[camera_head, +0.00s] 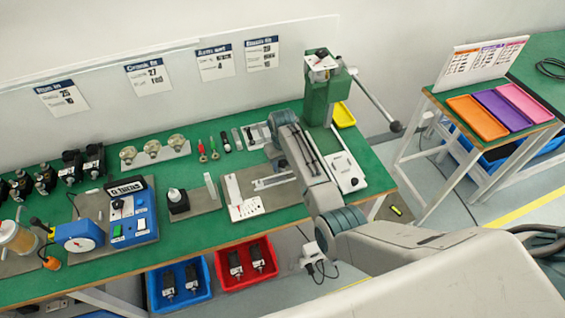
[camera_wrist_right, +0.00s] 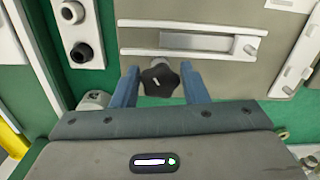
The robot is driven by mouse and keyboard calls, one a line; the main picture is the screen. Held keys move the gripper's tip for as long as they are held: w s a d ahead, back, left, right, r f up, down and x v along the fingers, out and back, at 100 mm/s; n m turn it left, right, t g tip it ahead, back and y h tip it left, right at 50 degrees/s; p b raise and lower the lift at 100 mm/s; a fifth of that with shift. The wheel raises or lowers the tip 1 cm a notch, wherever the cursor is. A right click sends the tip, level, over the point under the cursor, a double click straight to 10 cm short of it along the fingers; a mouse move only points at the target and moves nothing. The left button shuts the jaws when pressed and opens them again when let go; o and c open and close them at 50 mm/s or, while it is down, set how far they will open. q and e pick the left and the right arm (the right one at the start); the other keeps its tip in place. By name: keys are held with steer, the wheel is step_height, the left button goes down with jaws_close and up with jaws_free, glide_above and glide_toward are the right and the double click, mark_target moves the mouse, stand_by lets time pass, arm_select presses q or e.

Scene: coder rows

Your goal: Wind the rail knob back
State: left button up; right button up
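The rail knob (camera_wrist_right: 158,79) is black and lobed, with a small white mark on its face. It sits at the near edge of a grey plate in the right wrist view. The rail (camera_wrist_right: 193,42) is a pale slotted strip on that plate and also shows in the head view (camera_head: 273,182). My right gripper (camera_wrist_right: 160,90) is open, its two blue fingers on either side of the knob with a visible gap to each. In the head view my right gripper (camera_head: 275,148) is behind the rail, and my arm hides the knob. My left gripper is not in view.
A blue control box (camera_head: 132,215) is farther left. Red (camera_head: 247,277) and blue bins sit below the bench's front edge.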

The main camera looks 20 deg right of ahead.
steer(key=c, duration=0.6)
steer(key=shift+o, duration=0.2)
steer(key=shift+r, duration=0.1)
steer(key=shift+r+m+p, duration=0.1)
steer(key=shift+m+p, duration=0.85)
steer(key=shift+m, duration=0.35)
steer(key=shift+m+p, duration=0.75)
steer(key=shift+m, duration=0.95)
steer(key=o, duration=1)
steer(key=shift+c, duration=0.2)
